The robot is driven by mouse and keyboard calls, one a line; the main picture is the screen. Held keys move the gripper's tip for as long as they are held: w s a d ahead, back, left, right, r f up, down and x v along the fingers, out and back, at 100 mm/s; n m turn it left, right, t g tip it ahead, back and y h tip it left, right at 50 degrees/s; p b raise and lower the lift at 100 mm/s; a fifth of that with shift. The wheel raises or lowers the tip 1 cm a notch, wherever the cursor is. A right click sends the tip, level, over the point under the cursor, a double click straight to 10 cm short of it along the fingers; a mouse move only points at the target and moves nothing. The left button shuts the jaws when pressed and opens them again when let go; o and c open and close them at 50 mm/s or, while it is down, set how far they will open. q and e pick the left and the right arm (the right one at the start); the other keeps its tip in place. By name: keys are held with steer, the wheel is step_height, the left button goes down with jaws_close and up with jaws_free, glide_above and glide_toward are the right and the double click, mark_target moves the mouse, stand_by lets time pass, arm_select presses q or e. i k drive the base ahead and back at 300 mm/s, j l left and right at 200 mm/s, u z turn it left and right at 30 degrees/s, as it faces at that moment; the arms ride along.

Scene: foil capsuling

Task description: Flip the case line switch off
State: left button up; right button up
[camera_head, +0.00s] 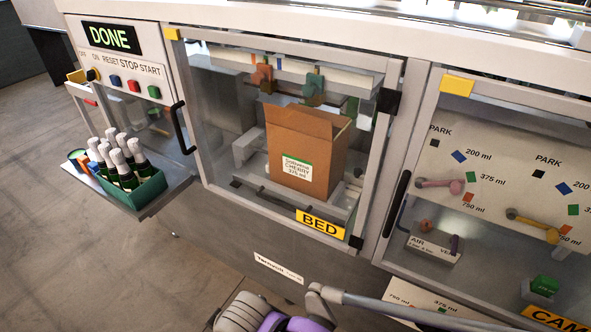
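The case line switch, a small dark knob with a yellow surround (92,74), sits on the white control panel (118,62) at the upper left, below the OFF and ON labels. Its exact pointing direction is too small to tell. Blue (115,80), red (134,86) and green (154,92) buttons follow to its right, under RESET, STOP and START. The display (108,38) above reads DONE in green. A grey and purple part of my arm shows at the bottom edge, far from the panel. No gripper fingertips are visible.
A green carrier (140,196) of white-capped bottles stands on a shelf at the left below the panel. An open cardboard box (310,150) labelled cherry stands in the middle bay, marked BED. Door frames and handles (180,128) project from the machine. The left floor is clear.

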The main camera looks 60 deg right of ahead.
mark_target(92, 75)
steer(key=i, duration=3.1)
steer(key=i+l+u, duration=0.1)
steer(key=i+u, duration=0.15)
steer(key=i, duration=0.2)
steer(key=i+l+u, duration=0.2)
steer(key=i, duration=0.25)
steer(key=i+l+u, duration=0.25)
steer(key=i, duration=0.2)
steer(key=i+l+u, duration=0.95)
steer(key=u, duration=3.1)
